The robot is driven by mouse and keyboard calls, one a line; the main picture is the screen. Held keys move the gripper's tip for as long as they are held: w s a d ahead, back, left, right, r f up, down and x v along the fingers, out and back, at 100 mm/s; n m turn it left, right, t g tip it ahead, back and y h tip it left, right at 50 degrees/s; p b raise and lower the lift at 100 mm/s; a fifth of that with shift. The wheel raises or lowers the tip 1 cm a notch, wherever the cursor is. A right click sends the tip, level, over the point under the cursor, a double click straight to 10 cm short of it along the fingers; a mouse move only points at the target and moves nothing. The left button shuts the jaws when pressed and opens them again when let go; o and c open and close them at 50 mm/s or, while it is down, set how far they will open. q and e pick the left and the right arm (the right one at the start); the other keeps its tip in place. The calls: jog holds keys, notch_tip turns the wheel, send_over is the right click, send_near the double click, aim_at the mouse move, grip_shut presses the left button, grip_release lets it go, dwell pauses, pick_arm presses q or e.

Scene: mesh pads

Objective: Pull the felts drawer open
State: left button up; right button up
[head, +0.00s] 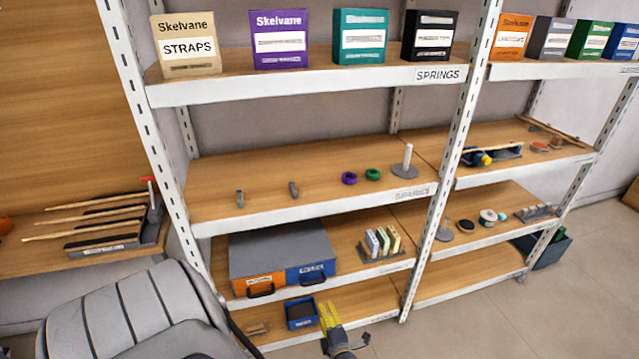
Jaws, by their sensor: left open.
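A grey-topped drawer cabinet (280,243) sits on the third shelf down of the left bay. Its front has an orange drawer (246,287) on the left and a blue drawer (292,276) on the right. Each has a pale label and a black handle, and both look closed. The labels are too small to read, so I cannot tell which says felts. My left gripper (328,308), with yellow fingers, is open and empty. It is in front of the bottom shelf, below the blue drawer and apart from its handle. My right gripper is out of view.
A blue bin (301,314) sits on the bottom shelf, left of my gripper. A rack of pale upright items (381,243) stands right of the cabinet. White shelf edges and perforated posts (437,200) frame the bays.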

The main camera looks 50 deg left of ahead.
aim_at(314, 283)
pick_arm(q)
jog(key=x, duration=1.5)
jog(key=shift+w+a, duration=0.1)
jog(key=shift+c, duration=0.3)
grip_shut()
